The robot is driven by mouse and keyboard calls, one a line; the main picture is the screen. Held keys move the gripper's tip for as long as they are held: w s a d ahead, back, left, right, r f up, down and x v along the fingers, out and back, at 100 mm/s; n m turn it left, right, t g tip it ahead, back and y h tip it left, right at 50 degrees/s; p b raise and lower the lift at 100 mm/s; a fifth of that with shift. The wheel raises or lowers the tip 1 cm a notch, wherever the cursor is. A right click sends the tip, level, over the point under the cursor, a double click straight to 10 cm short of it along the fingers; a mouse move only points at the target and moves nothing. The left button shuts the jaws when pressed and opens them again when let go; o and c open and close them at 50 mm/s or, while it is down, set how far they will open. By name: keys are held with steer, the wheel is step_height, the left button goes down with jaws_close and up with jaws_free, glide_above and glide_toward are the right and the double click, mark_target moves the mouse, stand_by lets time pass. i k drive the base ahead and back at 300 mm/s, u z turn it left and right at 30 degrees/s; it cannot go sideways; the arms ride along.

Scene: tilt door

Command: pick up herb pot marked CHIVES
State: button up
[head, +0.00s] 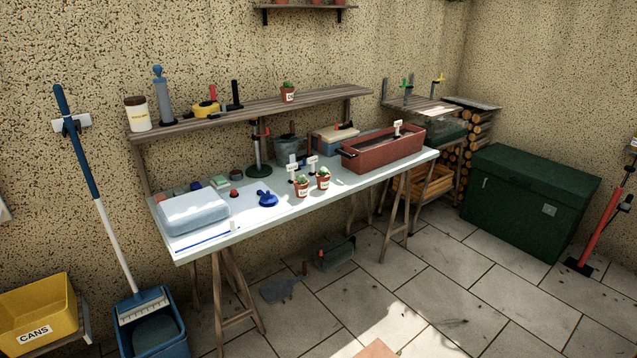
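Two small terracotta pots with green plants stand side by side near the front edge of the white-topped table, a left pot (301,189) and a right pot (323,182). Each has a white label, and white tags stand by them. A third similar pot (287,95) stands on the wooden shelf above. The labels are too small to read, so I cannot tell which pot is marked CHIVES. My gripper is not in view.
The white table (250,219) also carries a blue-grey box (194,212), a blue item (267,199) and a long red trough (385,148). A broom and blue bucket (154,325) stand at left, a green chest (528,205) at right. Front floor is largely clear.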

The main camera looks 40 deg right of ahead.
mark_target(324, 177)
steer(key=z, duration=0.1)
steer(key=i, duration=0.95)
steer(key=u, duration=0.1)
